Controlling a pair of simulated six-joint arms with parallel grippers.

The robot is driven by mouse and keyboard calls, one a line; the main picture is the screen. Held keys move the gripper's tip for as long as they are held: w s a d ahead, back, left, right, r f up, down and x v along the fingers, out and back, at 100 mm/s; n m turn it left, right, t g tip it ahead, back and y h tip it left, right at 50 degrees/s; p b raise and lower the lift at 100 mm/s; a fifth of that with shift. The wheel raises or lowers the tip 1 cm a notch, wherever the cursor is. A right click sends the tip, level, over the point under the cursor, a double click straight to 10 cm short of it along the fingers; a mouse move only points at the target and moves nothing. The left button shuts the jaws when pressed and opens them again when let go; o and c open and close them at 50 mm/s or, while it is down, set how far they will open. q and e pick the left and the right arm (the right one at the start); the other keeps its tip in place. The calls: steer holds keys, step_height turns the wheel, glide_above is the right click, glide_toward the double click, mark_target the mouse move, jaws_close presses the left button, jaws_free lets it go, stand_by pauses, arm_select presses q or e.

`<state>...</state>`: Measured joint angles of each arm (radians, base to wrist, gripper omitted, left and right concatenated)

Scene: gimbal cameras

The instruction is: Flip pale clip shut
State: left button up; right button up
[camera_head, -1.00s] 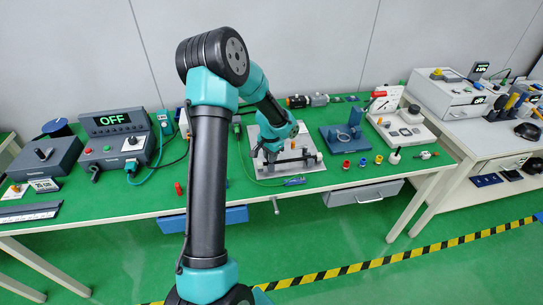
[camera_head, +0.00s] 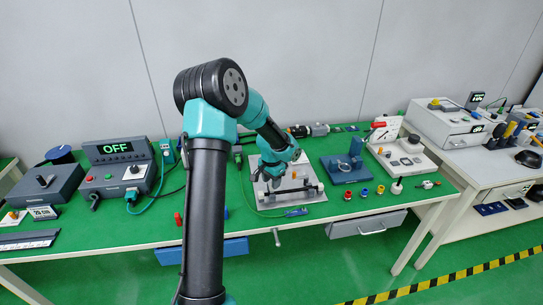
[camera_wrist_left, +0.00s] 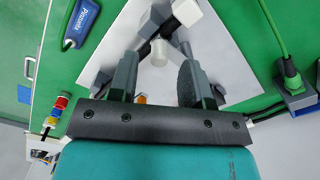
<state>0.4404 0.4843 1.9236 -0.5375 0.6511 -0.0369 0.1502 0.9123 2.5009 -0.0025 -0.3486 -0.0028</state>
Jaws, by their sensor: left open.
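A pale grey square plate (camera_head: 312,196) lies on the green bench and carries a dark bar fixture with pale, whitish parts. My left gripper (camera_head: 273,182) is over the left part of this plate, pointing down. In the left wrist view my left gripper (camera_wrist_left: 157,72) is open, its two dark fingers apart. A pale cylinder-like piece (camera_wrist_left: 159,52) shows between and just beyond the fingertips, with a pale block (camera_wrist_left: 187,12) on a dark arm behind it. I cannot tell which pale part is the clip, or whether a finger touches it. My right gripper is not seen.
A blue fixture (camera_head: 343,172) stands right of the plate, with small coloured parts (camera_head: 380,190) farther right. A blue tag (camera_wrist_left: 80,24) lies beside the plate. A green cable (camera_wrist_left: 275,35) runs to a plug nearby. An OFF-display box (camera_head: 116,152) stands left.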

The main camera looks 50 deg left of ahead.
arm_select(q)
step_height(320, 180, up, 14)
steer(key=shift+r, duration=0.2)
stand_by(0.5)
